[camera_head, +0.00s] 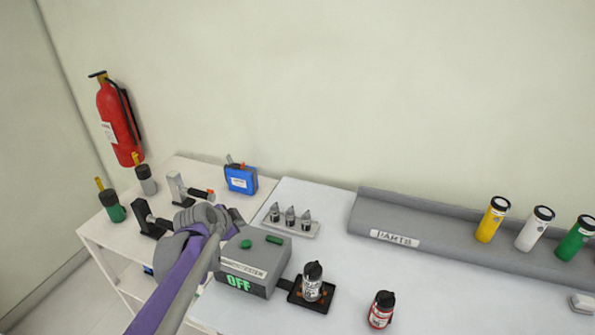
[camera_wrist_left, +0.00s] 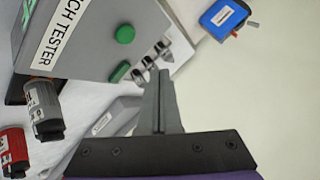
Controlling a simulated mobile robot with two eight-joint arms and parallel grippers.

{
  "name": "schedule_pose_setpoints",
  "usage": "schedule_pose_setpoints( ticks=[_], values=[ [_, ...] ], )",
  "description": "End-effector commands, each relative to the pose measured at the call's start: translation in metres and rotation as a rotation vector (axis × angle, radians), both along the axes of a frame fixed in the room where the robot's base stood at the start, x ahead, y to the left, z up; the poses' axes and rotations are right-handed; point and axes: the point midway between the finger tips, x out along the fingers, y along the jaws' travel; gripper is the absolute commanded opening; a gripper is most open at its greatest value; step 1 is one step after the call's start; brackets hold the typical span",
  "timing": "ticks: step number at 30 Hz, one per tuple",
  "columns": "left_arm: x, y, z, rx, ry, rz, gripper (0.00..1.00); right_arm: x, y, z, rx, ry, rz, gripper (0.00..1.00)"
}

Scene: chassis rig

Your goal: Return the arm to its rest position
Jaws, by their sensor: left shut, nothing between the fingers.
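My left arm (camera_head: 187,277) reaches in from the bottom left in the head view, purple and grey. Its left gripper (camera_head: 233,217) hovers at the left of the grey torch tester box, which partly hides behind the arm. In the left wrist view the two grey fingers (camera_wrist_left: 161,95) are together with nothing between them. The tester box (camera_head: 255,262) reads OFF and carries green buttons; it fills the upper left of the left wrist view (camera_wrist_left: 100,35). My right gripper shows in neither view.
A red torch (camera_head: 381,310) stands further right. A small rack (camera_head: 290,228), blue box (camera_head: 240,179) and PARTS ledge (camera_head: 440,240) with torches lie behind. The table's middle right is clear.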

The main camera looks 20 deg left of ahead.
Motion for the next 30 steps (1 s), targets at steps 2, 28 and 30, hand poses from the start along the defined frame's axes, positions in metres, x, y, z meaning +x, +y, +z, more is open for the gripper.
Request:
schedule_pose_setpoints(
  ticks=[2,28,30],
  values=[
    [-0.002,-0.003,0.000,-0.005,0.002,0.002,0.00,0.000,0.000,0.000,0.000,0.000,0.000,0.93],
    [-0.249,-0.152,-0.063,-0.466,0.267,0.569,0.00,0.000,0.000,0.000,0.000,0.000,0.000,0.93],
    [-0.249,-0.152,-0.063,-0.466,0.267,0.569,0.00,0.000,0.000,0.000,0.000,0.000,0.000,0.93]
  ],
)
